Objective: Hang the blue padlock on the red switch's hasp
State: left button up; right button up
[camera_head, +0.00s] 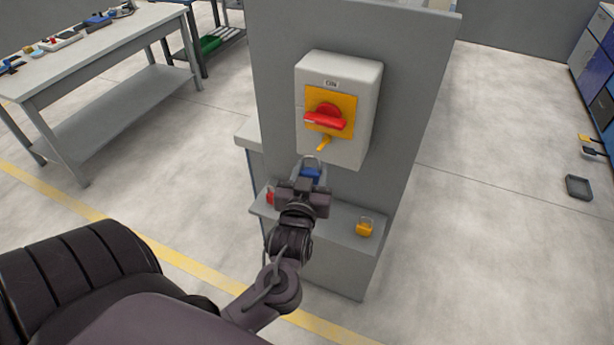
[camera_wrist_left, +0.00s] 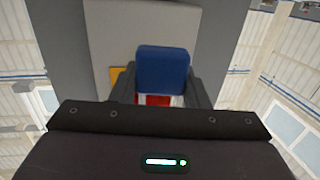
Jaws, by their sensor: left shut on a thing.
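The blue padlock (camera_head: 311,174) is held in my left gripper (camera_head: 305,182), with its grey shackle pointing up. In the left wrist view the padlock's blue body (camera_wrist_left: 162,70) sits between the two fingers of my left gripper (camera_wrist_left: 160,88). The red switch (camera_head: 325,117) is on a yellow plate on a white box fixed to a grey panel. Its yellow hasp (camera_head: 323,144) sticks out below the red handle. The padlock is below the hasp in the head view and looks apart from it. In the left wrist view the padlock hides most of the switch. My right gripper is not in view.
A grey shelf (camera_head: 340,222) juts from the panel (camera_head: 412,100) below the box. A yellow padlock (camera_head: 364,227) stands on its right, and a red padlock (camera_head: 270,195) on its left, partly behind my gripper. A workbench (camera_head: 100,50) stands at the left.

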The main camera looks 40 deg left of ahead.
pick_arm(q)
jog(key=d+b+x, duration=0.1)
jog(key=b+x, duration=0.1)
jog(key=x, duration=0.5)
jog(key=shift+w+f, duration=0.15)
jog(key=shift+w, duration=0.1)
jog(key=shift+d, duration=0.15)
dwell(0.7)
jog(key=o, duration=1.1)
jog(key=shift+s, duration=0.1)
